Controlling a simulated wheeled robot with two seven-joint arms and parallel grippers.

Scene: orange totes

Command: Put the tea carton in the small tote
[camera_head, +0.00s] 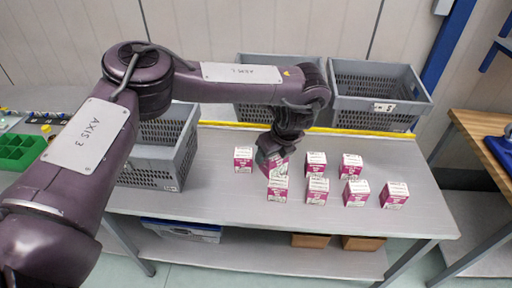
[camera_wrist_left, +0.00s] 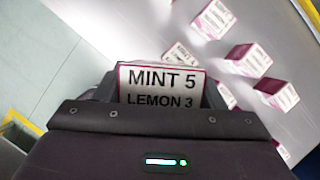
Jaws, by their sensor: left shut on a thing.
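My left gripper (camera_head: 270,156) is shut on a magenta and white tea carton (camera_head: 280,170) among the cartons on the grey table. In the left wrist view the held carton's white top (camera_wrist_left: 160,84) reads "MINT 5 LEMON 3" and sits between the fingers. I cannot tell whether it touches the table. Three grey slatted totes show: one at the left (camera_head: 150,178), partly behind my arm, one at the back middle (camera_head: 250,115), and one at the back right (camera_head: 370,118). I cannot tell for sure which is the small tote. My right gripper is not in view.
Several similar cartons stand close by, such as one at the left (camera_head: 243,160) and one at the right (camera_head: 394,195). A green bin (camera_head: 18,152) is at the far left. A wooden table (camera_head: 485,135) stands at the right. The table's front right is clear.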

